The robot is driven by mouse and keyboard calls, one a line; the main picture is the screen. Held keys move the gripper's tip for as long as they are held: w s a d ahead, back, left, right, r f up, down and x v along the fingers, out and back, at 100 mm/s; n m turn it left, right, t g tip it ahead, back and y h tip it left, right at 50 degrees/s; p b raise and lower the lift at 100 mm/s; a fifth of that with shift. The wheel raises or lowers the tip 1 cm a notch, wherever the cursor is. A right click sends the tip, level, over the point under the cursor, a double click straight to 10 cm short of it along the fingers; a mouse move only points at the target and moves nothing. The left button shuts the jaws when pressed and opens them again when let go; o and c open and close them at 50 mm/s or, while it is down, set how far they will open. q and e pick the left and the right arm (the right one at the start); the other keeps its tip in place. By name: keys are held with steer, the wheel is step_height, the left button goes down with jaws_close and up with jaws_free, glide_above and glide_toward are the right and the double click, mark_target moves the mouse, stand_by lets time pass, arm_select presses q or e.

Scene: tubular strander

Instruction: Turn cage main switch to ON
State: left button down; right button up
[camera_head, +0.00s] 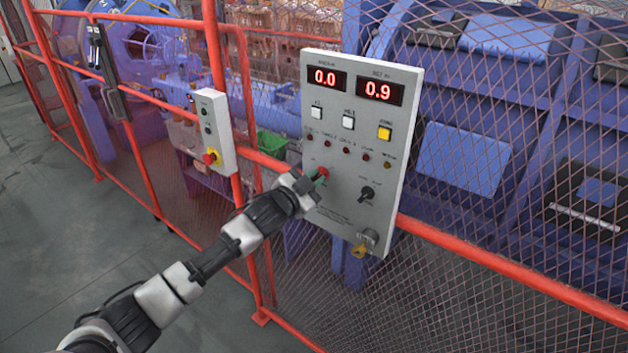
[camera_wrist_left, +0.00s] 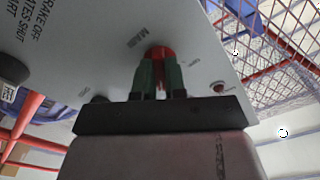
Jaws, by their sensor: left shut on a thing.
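The grey control panel (camera_head: 345,215) hangs on the red fence rail. Its red main switch knob (camera_head: 323,171) is low on the left of the panel's face. In the left wrist view, the red knob (camera_wrist_left: 160,51) sits beside a label reading "MAIN". My left gripper (camera_head: 317,178) reaches the knob from the lower left. In the left wrist view, its green fingers (camera_wrist_left: 159,72) are shut on the knob from both sides. The fingers partly cover the knob, so its exact setting cannot be told. My right gripper is in neither view.
A black selector (camera_head: 367,192) and a key switch with a brass tag (camera_head: 366,242) are right of the knob. A smaller box with a red emergency stop (camera_head: 210,158) hangs to the left. Red mesh fencing (camera_head: 510,262) closes off the blue machine. Grey floor lies open at left.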

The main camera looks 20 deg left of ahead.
arm_select(q)
steer(key=shift+m, duration=1)
steer(key=c, duration=1.2)
jaws_free()
steer(key=shift+b+v, duration=1.65)
steer(key=shift+v, duration=3.75)
